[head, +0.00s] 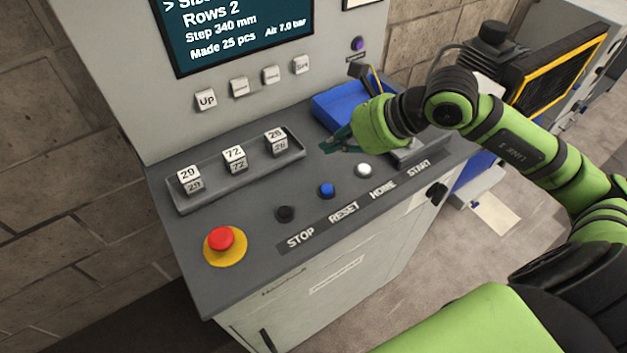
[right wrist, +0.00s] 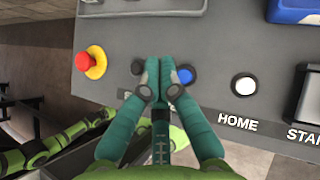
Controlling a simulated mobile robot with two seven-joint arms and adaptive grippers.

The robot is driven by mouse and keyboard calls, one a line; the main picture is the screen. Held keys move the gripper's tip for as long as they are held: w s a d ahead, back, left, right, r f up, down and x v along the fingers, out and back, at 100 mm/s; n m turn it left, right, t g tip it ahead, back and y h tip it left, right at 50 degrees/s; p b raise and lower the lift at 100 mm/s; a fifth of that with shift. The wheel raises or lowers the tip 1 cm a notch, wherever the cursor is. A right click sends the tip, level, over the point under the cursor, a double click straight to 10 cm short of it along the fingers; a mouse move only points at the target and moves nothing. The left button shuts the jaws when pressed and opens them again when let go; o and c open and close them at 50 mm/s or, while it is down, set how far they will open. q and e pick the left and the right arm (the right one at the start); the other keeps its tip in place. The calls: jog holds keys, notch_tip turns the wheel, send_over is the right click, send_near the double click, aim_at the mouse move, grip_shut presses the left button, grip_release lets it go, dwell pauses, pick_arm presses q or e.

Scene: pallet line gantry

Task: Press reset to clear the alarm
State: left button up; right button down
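The blue reset button (head: 327,190) stands on the grey console top, behind the printed word RESET. In the right wrist view the blue button (right wrist: 186,75) shows just right of my fingertips. My right gripper (head: 328,146) is above the console, beyond the button in the head view, and appears apart from it. In the right wrist view its two green fingers (right wrist: 160,66) are together with nothing between them. They partly cover the RESET label. My left gripper is not in view.
The black stop button (head: 285,213) and white home button (head: 364,170) flank the blue one. A red emergency button (head: 220,238) sits at the left. A tray (head: 183,205) of number blocks and a blue bin (head: 336,100) stand behind.

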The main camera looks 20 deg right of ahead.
aim_at(331, 188)
notch_tip(331, 188, down, 4)
jog(key=shift+s+b, duration=0.15)
jog(key=shift+b, duration=0.8)
notch_tip(331, 188, down, 4)
jog(key=b, duration=0.3)
jog(key=shift+f, duration=0.25)
jog(key=shift+f+b, duration=0.25)
jog(key=shift+b, duration=0.2)
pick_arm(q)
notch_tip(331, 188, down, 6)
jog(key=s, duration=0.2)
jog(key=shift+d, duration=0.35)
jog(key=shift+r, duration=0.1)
pick_arm(e)
jog(key=shift+r, duration=0.1)
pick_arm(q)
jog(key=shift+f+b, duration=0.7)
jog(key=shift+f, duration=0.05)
pick_arm(e)
jog(key=shift+f, duration=0.45)
